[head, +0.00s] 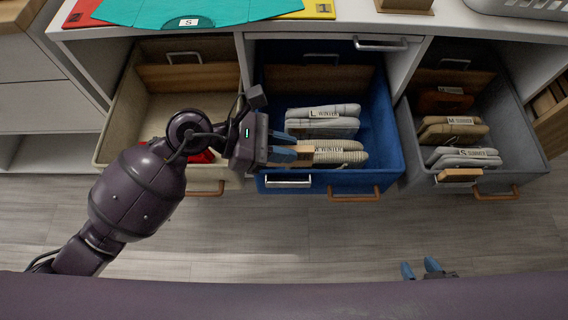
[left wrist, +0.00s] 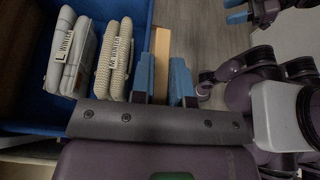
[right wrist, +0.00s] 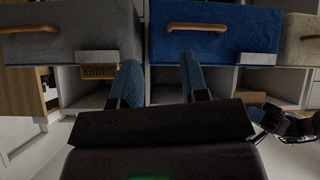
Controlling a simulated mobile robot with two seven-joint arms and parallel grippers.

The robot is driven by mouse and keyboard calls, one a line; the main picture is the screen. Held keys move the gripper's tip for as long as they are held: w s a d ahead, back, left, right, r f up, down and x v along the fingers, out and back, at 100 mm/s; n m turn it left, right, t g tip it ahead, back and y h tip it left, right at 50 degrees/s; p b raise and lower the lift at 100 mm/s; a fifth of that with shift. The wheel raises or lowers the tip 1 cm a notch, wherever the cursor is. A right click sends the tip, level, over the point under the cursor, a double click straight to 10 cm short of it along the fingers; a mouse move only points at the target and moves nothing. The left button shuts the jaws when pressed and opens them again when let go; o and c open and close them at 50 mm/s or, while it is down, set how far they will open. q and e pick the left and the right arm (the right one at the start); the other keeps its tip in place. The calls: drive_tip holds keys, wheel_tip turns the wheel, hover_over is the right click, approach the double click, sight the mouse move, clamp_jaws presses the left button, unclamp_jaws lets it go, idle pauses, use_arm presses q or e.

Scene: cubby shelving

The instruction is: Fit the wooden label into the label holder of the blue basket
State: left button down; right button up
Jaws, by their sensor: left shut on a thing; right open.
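The wooden label (left wrist: 161,62) is held between the blue fingers of my left gripper (left wrist: 163,82), shut on it in the left wrist view. In the head view, my left gripper (head: 290,153) is over the front left part of the blue basket (head: 395,165), and the fingers partly hide the label (head: 303,146). The metal label holder (head: 288,182) is on the basket's front, left of its wooden handle (head: 355,194); the held label is above it and apart. It also shows in the right wrist view (right wrist: 248,57). My right gripper (head: 422,268) is open and empty, low in front of the drawers.
A beige basket (head: 110,145) is at left. The floor (head: 330,235) in front is clear.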

use_arm(q)
wheel_tip(320, 180, down, 3)
drive_tip(key=shift+f+b, duration=0.2)
drive_tip(key=shift+b, duration=0.2)
drive_tip(key=shift+f, duration=0.35)
wheel_tip(320, 180, down, 5)
drive_tip(key=shift+r+b, duration=0.1)
drive_tip(key=shift+b, duration=0.95)
drive_tip(key=shift+f, duration=0.35)
drive_tip(key=shift+r, duration=0.1)
use_arm(e)
drive_tip(key=shift+w+a+n+t, duration=0.4)
drive_tip(key=shift+w+n, duration=0.1)
drive_tip(key=shift+w, duration=0.1)
drive_tip(key=shift+f, duration=0.1)
use_arm(q)
drive_tip(key=c, duration=1.1)
unclamp_jaws()
drive_tip(key=shift+f, duration=0.2)
